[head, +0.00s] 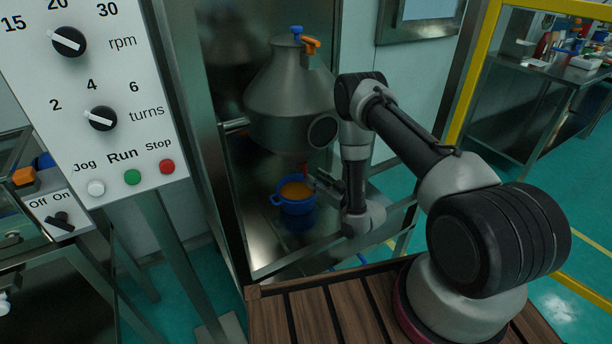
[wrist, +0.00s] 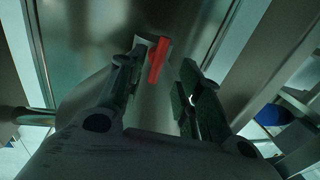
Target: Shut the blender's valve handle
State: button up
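The blender (head: 291,95) is a grey metal vessel with a cone-shaped top, inside a metal-framed bay. Its red valve handle (head: 303,170) shows small below the vessel, above a blue pot (head: 297,207) with orange-brown contents. In the wrist view the red handle (wrist: 158,60) is a short upright bar, close to the left finger and seen between the two fingers. My gripper (wrist: 163,62) is open, with its dark fingers spread on either side of the handle in the picture. In the head view my gripper (head: 326,184) is just right of the handle; contact cannot be told.
A control panel (head: 95,90) with knobs and buttons stands at the left front. A metal shelf (head: 275,250) lies under the pot. A bay post (head: 215,150) stands left of the vessel. A yellow-framed partition (head: 472,70) is at the right.

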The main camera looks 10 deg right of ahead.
aim_at(306, 172)
jog(key=shift+x, duration=2.4)
grip_shut()
